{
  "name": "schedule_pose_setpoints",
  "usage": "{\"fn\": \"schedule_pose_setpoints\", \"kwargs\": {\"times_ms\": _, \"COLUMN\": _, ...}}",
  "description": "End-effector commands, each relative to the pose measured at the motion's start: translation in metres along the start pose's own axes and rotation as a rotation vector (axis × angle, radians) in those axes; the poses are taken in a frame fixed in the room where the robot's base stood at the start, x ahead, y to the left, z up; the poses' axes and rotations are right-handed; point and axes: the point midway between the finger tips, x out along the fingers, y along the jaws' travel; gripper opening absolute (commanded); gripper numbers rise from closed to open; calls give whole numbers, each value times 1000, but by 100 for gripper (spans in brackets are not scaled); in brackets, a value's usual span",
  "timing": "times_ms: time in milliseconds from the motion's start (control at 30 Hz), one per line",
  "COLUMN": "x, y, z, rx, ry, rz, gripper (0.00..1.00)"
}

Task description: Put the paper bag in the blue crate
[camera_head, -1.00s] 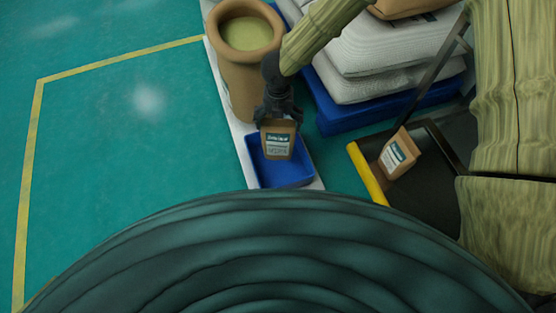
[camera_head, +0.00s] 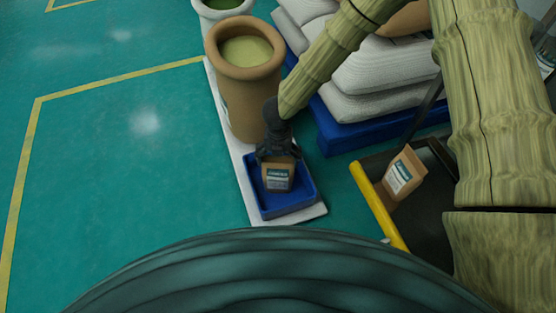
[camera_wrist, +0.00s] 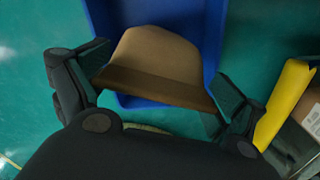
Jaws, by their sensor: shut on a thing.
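A brown paper bag (camera_head: 278,176) with a white and teal label is held in my gripper (camera_head: 275,152). In the head view the bag is upright and overlaps the inside of the blue crate (camera_head: 297,204); I cannot tell whether it touches the floor of the crate. In the wrist view my gripper (camera_wrist: 160,85) has a finger on each side of the bag (camera_wrist: 158,58), with the blue crate (camera_wrist: 215,35) around and below it. The bag hides part of the crate's inside.
A large brown drum (camera_head: 248,75) stands just behind the crate on a white strip (camera_head: 235,155). White sacks on a blue pallet (camera_head: 375,132) are to the right. A second paper bag (camera_head: 402,174) lies on a dark cart with a yellow bar (camera_head: 378,206). Green floor lies open on the left.

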Motion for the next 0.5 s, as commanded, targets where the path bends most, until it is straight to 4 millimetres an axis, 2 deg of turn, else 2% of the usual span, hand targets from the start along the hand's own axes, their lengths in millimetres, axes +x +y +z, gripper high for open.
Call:
{"fn": "schedule_pose_setpoints", "kwargs": {"times_ms": 300, "x": 1, "y": 0, "z": 0, "rx": 0, "ry": -1, "rz": 0, "gripper": 32}}
{"fn": "schedule_pose_setpoints", "kwargs": {"times_ms": 333, "x": 1, "y": 0, "z": 0, "rx": 0, "ry": 0, "rz": 0, "gripper": 96}}
{"fn": "schedule_pose_setpoints", "kwargs": {"times_ms": 367, "x": 1, "y": 0, "z": 0, "rx": 0, "ry": -1, "rz": 0, "gripper": 100}}
{"fn": "schedule_pose_setpoints", "kwargs": {"times_ms": 500, "x": 1, "y": 0, "z": 0, "rx": 0, "ry": -1, "rz": 0, "gripper": 100}}
